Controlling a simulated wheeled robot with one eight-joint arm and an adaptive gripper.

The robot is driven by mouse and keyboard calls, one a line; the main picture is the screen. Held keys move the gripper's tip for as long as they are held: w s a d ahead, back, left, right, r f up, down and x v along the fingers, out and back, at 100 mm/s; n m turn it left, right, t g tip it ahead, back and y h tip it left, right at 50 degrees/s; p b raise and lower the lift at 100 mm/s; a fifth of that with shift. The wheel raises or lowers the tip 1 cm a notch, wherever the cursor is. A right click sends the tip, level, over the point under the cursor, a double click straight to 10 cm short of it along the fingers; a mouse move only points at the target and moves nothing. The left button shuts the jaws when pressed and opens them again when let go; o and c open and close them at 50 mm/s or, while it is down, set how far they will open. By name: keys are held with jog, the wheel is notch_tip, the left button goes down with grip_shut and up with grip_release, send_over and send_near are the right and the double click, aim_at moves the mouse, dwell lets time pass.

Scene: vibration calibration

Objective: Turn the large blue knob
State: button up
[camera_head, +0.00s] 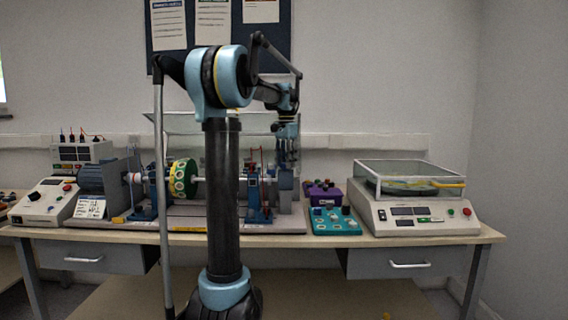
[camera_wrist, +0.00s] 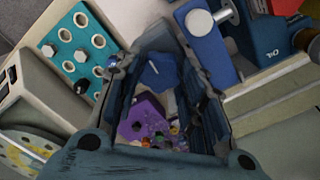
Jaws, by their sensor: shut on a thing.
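The large blue knob (camera_wrist: 160,71) has a white pointer line and sits between the fingers of my gripper (camera_wrist: 158,68) in the wrist view. The gripper is shut on it, one finger on each side. In the head view my gripper (camera_head: 287,155) points down near the right end of the shaft rig, and I cannot make out the knob there. A purple control box (camera_wrist: 143,116) with several small coloured knobs shows between the fingers in the wrist view. It also stands on the bench in the head view (camera_head: 323,193).
A teal tray (camera_head: 335,222) with bolts stands in front of the purple box. A balancing machine with a clear-walled top (camera_head: 425,220) is to the right. The shaft rig with a green and yellow disc (camera_head: 184,180) is at left. The bench front edge (camera_head: 420,242) shows.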

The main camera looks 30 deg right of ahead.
jog(key=m, duration=0.5)
jog(key=shift+w+a+m, duration=0.15)
jog(key=shift+m, duration=0.15)
jog(key=m, duration=0.5)
jog(key=shift+m, duration=0.6)
jog(key=o, duration=0.8)
jog(key=shift+r, duration=0.15)
notch_tip(320, 180, up, 12)
jog(key=shift+f, duration=0.15)
